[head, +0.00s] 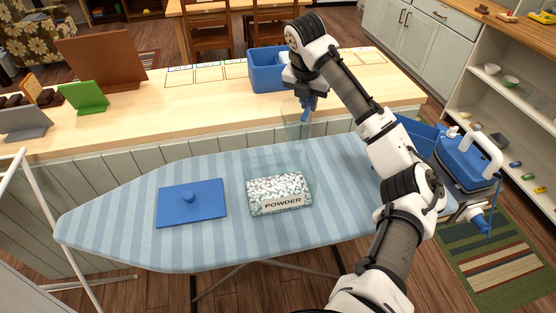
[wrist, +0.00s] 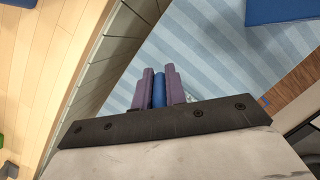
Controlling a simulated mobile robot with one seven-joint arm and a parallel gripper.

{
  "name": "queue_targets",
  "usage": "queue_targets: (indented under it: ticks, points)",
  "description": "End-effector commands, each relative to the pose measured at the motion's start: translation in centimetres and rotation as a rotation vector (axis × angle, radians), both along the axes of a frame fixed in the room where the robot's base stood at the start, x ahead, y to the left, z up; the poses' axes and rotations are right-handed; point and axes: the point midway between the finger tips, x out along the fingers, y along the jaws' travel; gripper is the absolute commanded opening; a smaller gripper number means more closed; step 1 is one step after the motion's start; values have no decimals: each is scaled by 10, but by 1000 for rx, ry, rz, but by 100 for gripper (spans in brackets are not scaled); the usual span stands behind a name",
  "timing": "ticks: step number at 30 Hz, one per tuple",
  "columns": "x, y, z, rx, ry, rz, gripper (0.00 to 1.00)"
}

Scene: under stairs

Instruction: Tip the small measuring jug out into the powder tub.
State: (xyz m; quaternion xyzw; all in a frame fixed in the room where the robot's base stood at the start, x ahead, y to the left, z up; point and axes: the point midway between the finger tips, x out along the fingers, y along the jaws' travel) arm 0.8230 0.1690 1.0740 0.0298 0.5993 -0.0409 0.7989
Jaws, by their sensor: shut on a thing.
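The powder tub (head: 279,208) is a clear box marked POWDER, with white and green grains low inside. It stands open on the striped ironing board. The small measuring jug (head: 293,122) is see-through with a blue handle. My gripper (head: 308,103) is shut on that handle and holds the jug in the air, behind and slightly right of the tub in the head view. In the wrist view the blue handle (wrist: 159,90) is between the two purple fingers of my gripper (wrist: 159,75). The jug's contents and exact tilt are hard to tell.
A wooden counter (head: 200,97) runs behind, bearing a blue bin (head: 266,72) and several stands. A blue appliance (head: 467,160) stands at the right.

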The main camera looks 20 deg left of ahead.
Motion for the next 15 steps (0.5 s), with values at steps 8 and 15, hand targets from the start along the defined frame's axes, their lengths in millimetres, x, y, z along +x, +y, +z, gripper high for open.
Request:
queue_targets:
  ticks: [8,15]
  points:
    - [15,-1,-12,24,207,1,0]
    - [18,-2,-15,31,279,5,0]
